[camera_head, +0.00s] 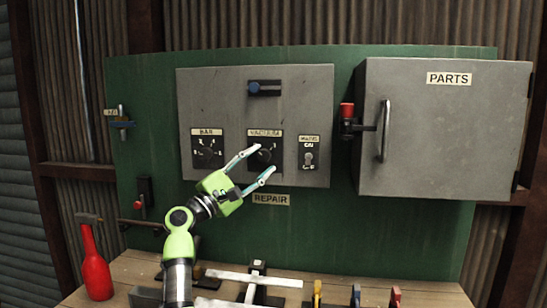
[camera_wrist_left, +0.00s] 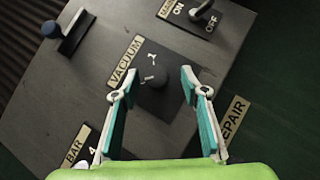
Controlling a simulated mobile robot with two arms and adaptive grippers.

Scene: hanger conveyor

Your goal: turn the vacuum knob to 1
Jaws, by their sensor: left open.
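The vacuum knob (camera_wrist_left: 155,77) is a dark round knob on a black plate beneath a VACUUM label (camera_wrist_left: 124,60). A white mark like a 1 shows on the plate above the knob. In the head view the plate (camera_head: 265,140) is on the grey control panel, partly covered by my gripper. My left gripper (camera_wrist_left: 158,80) is open, its teal fingers spread on either side of the knob. I cannot tell whether they touch it. It also shows in the head view (camera_head: 266,158), coming up from lower left. My right gripper is in neither view.
A BAR dial (camera_head: 207,148) is left of the vacuum plate, and an ON/OFF switch (camera_head: 308,153) is right of it. A blue-handled lever (camera_head: 265,87) is above. The PARTS cabinet (camera_head: 455,130) is at right. A red bottle (camera_head: 95,270) and tools stand on the bench below.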

